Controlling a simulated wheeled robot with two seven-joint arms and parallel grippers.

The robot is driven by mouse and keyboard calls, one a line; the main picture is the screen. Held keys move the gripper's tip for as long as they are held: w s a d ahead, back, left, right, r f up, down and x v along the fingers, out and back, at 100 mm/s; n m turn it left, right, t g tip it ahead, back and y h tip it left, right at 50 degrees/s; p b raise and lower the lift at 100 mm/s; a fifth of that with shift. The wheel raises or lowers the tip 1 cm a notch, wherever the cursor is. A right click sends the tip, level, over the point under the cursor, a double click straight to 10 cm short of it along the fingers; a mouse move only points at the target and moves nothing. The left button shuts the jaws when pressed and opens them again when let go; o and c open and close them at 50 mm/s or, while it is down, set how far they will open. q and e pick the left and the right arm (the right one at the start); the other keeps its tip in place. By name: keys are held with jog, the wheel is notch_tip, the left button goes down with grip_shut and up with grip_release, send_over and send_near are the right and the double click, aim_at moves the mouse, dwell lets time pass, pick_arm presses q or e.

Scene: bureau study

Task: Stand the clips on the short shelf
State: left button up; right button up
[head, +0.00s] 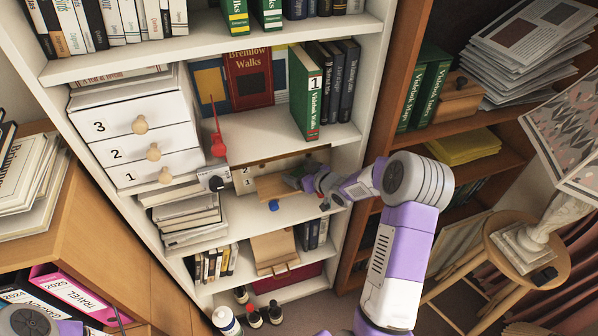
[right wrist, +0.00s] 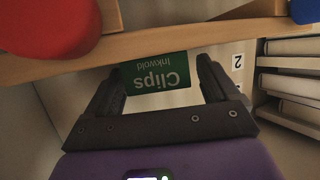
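The box of clips, green with "Clips Inkwold" lettering, shows upside down in the right wrist view (right wrist: 155,73), between my right fingers. A narrow pale gap separates it from one finger; contact at the other is unclear. My right gripper (right wrist: 160,72) appears open around the box. In the head view, my right gripper (head: 305,182) is at a small wooden shelf (head: 272,188) in the white bookcase and hides most of the box. The wooden shelf's edge crosses the right wrist view (right wrist: 150,57). The box's base is hidden. My left gripper is out of view.
A red knob-like thing (right wrist: 50,25) and a blue one (right wrist: 303,10) sit by the wooden edge. White drawers (head: 140,125), stacked books (head: 188,220) and a green Visbek Walks book (head: 303,92) crowd nearby. A red long-necked object (head: 217,140) stands on the shelf above.

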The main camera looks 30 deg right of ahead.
jog(key=shift+r, duration=0.25)
jog(key=p+v, duration=0.3)
jog(key=v, duration=0.9)
jog(key=shift+s+f, duration=0.1)
